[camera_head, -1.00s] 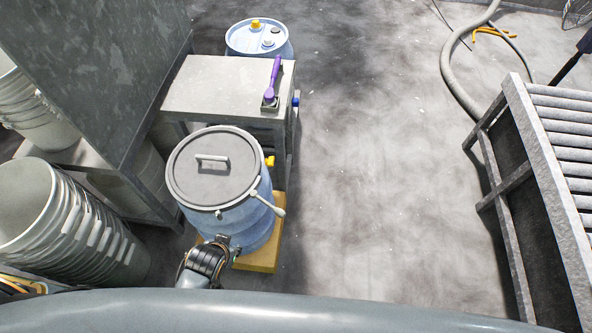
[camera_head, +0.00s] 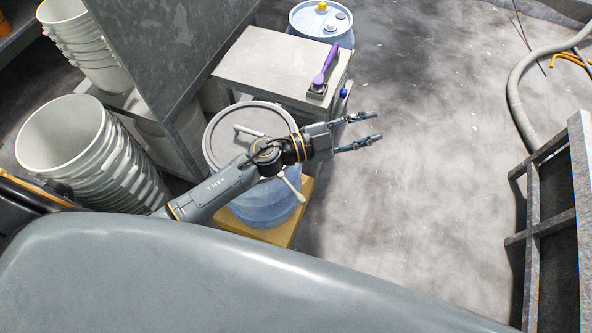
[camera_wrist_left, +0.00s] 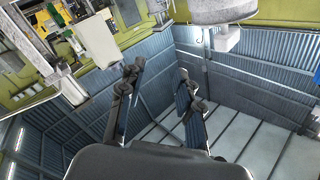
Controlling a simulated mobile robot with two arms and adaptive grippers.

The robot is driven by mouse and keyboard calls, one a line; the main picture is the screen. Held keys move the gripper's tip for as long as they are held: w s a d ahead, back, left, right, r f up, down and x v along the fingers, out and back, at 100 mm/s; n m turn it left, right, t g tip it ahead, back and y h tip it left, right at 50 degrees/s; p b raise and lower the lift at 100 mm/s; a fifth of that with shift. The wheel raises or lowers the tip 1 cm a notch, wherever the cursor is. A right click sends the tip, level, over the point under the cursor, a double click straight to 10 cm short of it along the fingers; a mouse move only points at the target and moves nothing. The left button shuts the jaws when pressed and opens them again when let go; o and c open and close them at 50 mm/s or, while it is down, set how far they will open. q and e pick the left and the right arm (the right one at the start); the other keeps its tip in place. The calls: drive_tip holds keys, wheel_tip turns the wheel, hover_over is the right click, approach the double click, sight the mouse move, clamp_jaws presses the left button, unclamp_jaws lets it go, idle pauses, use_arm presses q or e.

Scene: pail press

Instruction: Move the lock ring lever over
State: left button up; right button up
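The blue drum (camera_head: 262,209) stands on a yellow base, with a grey lid (camera_head: 222,127) and bar handle on top. The lock ring lever (camera_head: 291,188) is a pale rod with a rounded end, sticking out at the drum's front right side. My left arm crosses above the lid and hides much of it and part of the ring. My left gripper (camera_head: 371,127) is open and empty, beyond the drum to the right, apart from the lever. Its spread fingers also show in the left wrist view (camera_wrist_left: 160,78). My right gripper is not in view.
A grey table (camera_head: 262,58) behind the drum holds a purple-handled tool (camera_head: 322,72). Another blue drum (camera_head: 322,25) stands behind it. Stacked white pails (camera_head: 85,150) are at left. A roller conveyor frame (camera_head: 555,215) is at right. The floor between is clear.

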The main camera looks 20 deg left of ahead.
use_arm(q)
drive_tip(key=s+d+f+m+g, duration=0.2)
drive_tip(key=s+d+m+g, duration=0.1)
drive_tip(key=m+g, duration=0.15)
drive_tip(key=m+g+y, duration=0.3)
drive_tip(key=g+y, duration=0.6)
drive_tip(key=y, duration=0.2)
approach(302, 198)
drive_tip(key=shift+s+n+p, duration=0.15)
drive_tip(key=shift+n+p, duration=0.1)
drive_tip(key=shift+p, duration=0.1)
drive_tip(key=shift+b+x, duration=0.75)
drive_tip(key=shift+x, duration=0.15)
drive_tip(key=b+x, duration=0.3)
drive_tip(key=x, duration=0.2)
drive_tip(key=shift+f, duration=0.1)
drive_tip(key=shift+d+f+b, duration=0.2)
drive_tip(key=shift+f+b, duration=0.1)
drive_tip(key=shift+f, duration=0.15)
drive_tip(key=c, duration=0.6)
drive_tip(key=shift+c, duration=0.4)
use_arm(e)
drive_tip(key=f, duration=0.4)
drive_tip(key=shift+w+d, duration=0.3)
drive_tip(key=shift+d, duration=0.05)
